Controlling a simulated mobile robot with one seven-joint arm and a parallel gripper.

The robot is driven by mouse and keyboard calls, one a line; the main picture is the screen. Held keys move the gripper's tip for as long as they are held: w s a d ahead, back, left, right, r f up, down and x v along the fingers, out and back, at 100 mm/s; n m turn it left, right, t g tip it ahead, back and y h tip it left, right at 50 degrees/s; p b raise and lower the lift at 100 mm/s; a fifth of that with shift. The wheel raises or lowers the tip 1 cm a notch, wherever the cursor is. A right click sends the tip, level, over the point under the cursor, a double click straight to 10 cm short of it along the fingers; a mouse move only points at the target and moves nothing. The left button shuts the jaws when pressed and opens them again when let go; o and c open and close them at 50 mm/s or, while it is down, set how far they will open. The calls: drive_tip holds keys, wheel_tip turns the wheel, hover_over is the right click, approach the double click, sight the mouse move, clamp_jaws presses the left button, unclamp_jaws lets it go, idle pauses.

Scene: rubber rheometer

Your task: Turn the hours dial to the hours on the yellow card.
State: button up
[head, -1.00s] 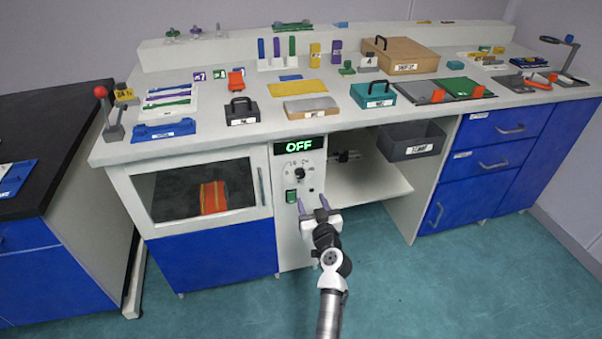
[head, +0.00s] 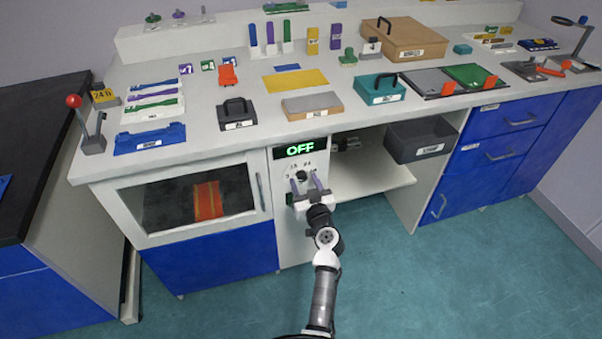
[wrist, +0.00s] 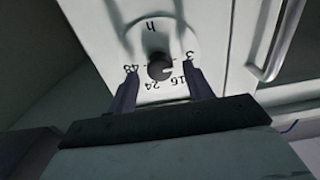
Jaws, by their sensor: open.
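The hours dial (head: 302,176) is on the white front panel below the lit OFF display (head: 300,149). In the wrist view its dark round knob (wrist: 158,70) sits on a pale disc with an "h" and upside-down numbers, among them 16, 24 and 48. A light mark shows on the knob's right side; its exact setting is hard to tell. My gripper (head: 304,181) is open, with one finger on each side of the knob; they also show in the wrist view (wrist: 160,75). I cannot tell whether they touch it.
An oven-like door with a window (head: 195,200) and vertical handle is left of the panel. An open shelf (head: 365,182) and a grey bin (head: 422,140) are to the right. A red-knobbed lever (head: 75,101) stands at the bench's left edge.

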drive_tip(key=shift+w+a, duration=0.1)
drive_tip(key=shift+w, duration=0.2)
drive_tip(key=c, duration=1)
drive_tip(key=shift+o, duration=0.2)
